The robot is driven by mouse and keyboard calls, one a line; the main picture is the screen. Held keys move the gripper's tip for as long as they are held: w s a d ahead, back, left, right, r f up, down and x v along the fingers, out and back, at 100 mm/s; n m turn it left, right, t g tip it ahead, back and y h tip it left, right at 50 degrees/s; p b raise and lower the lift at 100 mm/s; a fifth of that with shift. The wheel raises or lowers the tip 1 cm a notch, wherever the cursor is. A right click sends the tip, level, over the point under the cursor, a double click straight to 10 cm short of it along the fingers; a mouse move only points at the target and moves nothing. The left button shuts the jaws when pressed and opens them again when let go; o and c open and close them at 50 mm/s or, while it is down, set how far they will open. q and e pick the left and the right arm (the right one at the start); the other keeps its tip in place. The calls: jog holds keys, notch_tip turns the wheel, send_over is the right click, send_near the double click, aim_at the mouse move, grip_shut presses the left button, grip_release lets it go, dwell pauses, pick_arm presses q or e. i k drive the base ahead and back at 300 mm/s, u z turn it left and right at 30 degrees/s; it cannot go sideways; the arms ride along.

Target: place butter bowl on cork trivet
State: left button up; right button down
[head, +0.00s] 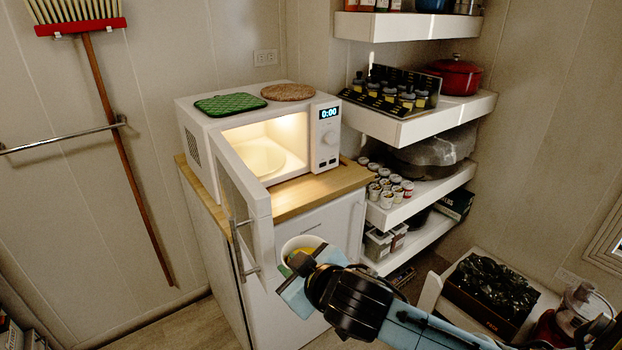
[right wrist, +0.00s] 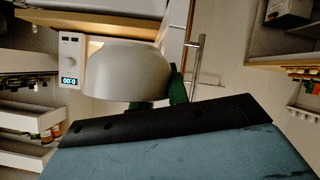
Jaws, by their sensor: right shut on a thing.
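The butter bowl (head: 288,246) is a white bowl with something yellow inside, in front of the counter and just right of the microwave door's handle. My right gripper (head: 297,264) is shut on it. In the right wrist view the bowl (right wrist: 128,72) appears as a pale rounded shape by the green fingers (right wrist: 160,98); part of the grip is hidden. The cork trivet (head: 288,92) is a round brown disc lying on top of the microwave, apart from the gripper and bowl. My left gripper is in neither view.
The microwave (head: 262,116) is lit inside, and its door (head: 240,180) swings out towards me, left of the bowl. A green potholder (head: 230,104) lies left of the trivet. Shelves (head: 420,122) with jars and a red pot (head: 458,76) stand to the right.

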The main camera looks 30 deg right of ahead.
aim_at(288, 89)
jog(key=u, duration=0.45)
jog(key=k, duration=1.15)
jog(key=z, duration=0.8)
jog(key=i, duration=1.2)
jog(key=z, duration=0.2)
